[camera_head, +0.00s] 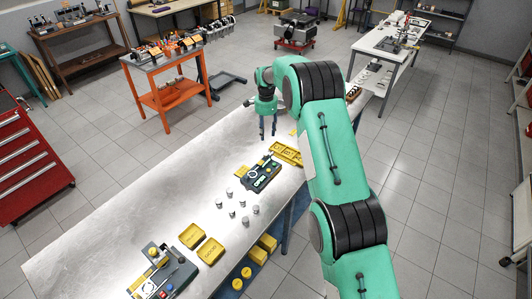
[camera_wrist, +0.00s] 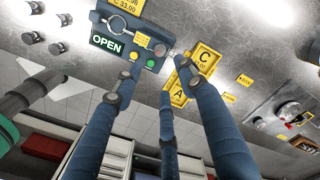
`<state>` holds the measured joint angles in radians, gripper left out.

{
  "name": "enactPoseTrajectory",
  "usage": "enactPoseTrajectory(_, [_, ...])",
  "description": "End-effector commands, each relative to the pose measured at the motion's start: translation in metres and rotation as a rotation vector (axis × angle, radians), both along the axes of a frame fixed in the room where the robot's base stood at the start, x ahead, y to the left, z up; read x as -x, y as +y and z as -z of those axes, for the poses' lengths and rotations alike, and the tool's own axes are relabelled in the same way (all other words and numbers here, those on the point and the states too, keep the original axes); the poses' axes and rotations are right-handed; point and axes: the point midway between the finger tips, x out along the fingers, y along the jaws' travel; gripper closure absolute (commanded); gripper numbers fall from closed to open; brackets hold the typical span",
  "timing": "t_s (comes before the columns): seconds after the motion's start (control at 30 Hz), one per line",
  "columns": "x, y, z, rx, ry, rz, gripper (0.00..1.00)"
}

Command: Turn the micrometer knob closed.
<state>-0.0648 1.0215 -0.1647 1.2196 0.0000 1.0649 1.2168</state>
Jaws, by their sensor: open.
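The gauge station (camera_head: 262,174) is a dark block on the metal bench, with a lit green OPEN display. I cannot clearly make out the micrometer knob in either view. My gripper (camera_head: 267,133) points down above the bench, behind and apart from the station. In the wrist view its long blue fingers (camera_wrist: 158,78) are spread, with nothing between them.
Yellow trays marked C and A (camera_wrist: 200,62) lie beside the station. Several small metal cylinders (camera_head: 232,205) stand in front of it. Two yellow trays (camera_head: 210,250) and another device (camera_head: 162,274) sit at the near end. The bench's left half (camera_head: 130,220) is mostly clear.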

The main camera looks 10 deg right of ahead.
Motion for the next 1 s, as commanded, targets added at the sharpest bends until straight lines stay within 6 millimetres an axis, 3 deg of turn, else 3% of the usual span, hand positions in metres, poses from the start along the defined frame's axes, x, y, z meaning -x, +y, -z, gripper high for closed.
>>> enactPoseTrajectory(0.37, [0.0,0.0,0.029,0.0,0.001,0.0,0.59])
enactPoseTrajectory(1.0, [0.001,0.0,0.12,0.0,0.002,0.0,0.59])
